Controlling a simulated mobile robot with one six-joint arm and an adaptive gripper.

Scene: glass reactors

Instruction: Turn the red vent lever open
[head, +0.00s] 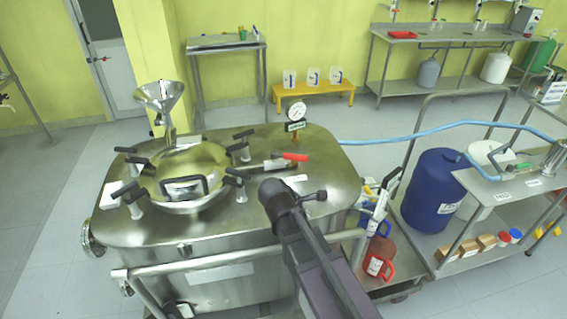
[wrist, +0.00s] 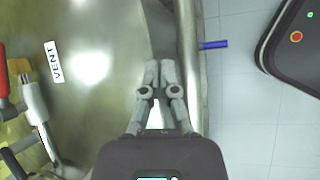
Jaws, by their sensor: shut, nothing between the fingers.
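The red vent lever (head: 295,157) sits on a metal valve on the steel reactor lid (head: 330,172), right of the round hatch. In the wrist view part of the red lever (wrist: 3,88) shows at the left edge, cut off by the frame. The white VENT label (wrist: 54,62) lies on the lid between the lever and my gripper. My gripper (wrist: 159,66) is shut and empty, over the lid near its rim, apart from the lever. In the head view my dark arm end is in front of the lid, and the fingers cannot be made out.
Black-handled clamps and the hatch (head: 185,185) stand left of the lever, with a funnel (head: 160,95) and a gauge (head: 296,112) behind. A steel rail (head: 215,262) runs along the front. Lid surface around the VENT label is clear.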

